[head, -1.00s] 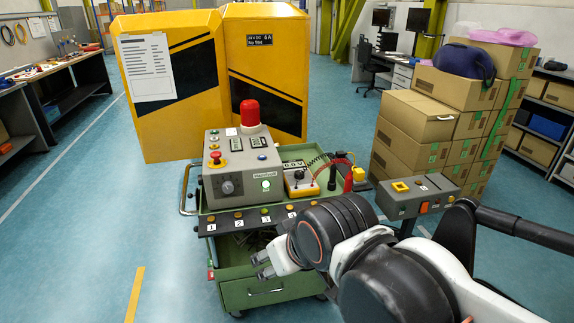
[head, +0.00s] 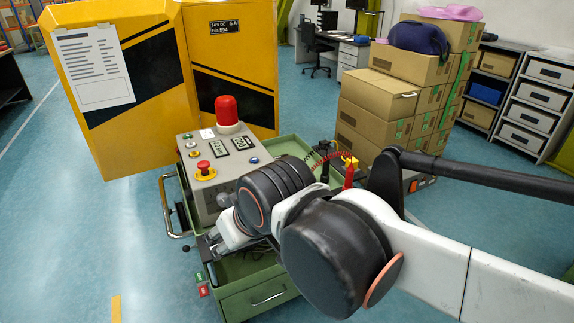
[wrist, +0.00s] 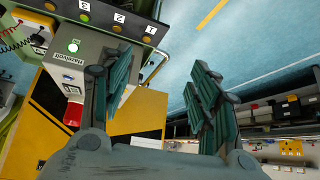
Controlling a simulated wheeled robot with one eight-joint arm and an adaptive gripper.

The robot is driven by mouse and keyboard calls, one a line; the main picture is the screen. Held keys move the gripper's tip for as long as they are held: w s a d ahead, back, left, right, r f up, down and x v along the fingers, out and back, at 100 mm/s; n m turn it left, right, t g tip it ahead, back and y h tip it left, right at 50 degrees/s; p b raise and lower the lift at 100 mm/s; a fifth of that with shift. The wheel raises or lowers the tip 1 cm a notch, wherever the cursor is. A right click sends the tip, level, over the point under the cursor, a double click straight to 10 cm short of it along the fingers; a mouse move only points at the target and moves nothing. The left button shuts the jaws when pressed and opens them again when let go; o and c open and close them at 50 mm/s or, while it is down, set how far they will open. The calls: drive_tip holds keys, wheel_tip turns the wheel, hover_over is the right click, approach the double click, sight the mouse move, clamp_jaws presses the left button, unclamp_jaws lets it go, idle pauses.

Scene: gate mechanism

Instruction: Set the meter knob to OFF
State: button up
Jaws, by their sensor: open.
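The meter is the yellow box with a white face (wrist: 38,38) at the upper left of the wrist view, beside the grey control box. It shows small and tilted, so its knob setting cannot be read. In the head view my arm hides the meter. My gripper (wrist: 157,65) is open, with nothing between its fingers. In the head view my gripper (head: 212,243) is low at the front of the control box, left of my arm. In the wrist view the meter lies to the left of both fingers, apart from them.
The grey control box (head: 203,187) carries a red emergency button (head: 203,168) and a red lamp (head: 227,110). It stands on a green cart (head: 262,300). A yellow cabinet (head: 232,60) is behind. Cardboard boxes (head: 375,118) stand at the right. Floor is clear at the left.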

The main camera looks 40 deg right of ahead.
drive_tip(key=w+d+r+m+g+p, duration=0.1)
drive_tip(key=w+d+r+m+p, duration=0.2)
drive_tip(key=w+r, duration=0.5)
drive_tip(key=w+d+r+m+p, duration=0.1)
drive_tip(key=w+r+m+p, duration=0.1)
drive_tip(key=w+r+p, duration=0.35)
drive_tip(key=w+d+f+m+g+h, duration=0.1)
drive_tip(key=w+d+m+g, duration=0.15)
drive_tip(key=w+d, duration=0.55)
drive_tip(key=w+d+f+m+g, duration=0.15)
drive_tip(key=w+d+m, duration=0.25)
drive_tip(key=w+d, duration=0.4)
drive_tip(key=w+d+f+m+g+y, duration=0.15)
drive_tip(key=d+f+m, duration=0.25)
drive_tip(key=d+f, duration=0.7)
drive_tip(key=w+d+f+m+g+h, duration=0.1)
drive_tip(key=w+d+f+m, duration=0.2)
drive_tip(key=d+f, duration=0.75)
drive_tip(key=shift+t+y, duration=0.25)
drive_tip(key=f+b, duration=0.1)
drive_tip(key=f, duration=0.2)
drive_tip(key=d+f+b, duration=0.1)
drive_tip(key=f, duration=0.3)
drive_tip(key=d+f+b, duration=0.1)
drive_tip(key=f, duration=0.3)
drive_tip(key=shift+d, duration=0.1)
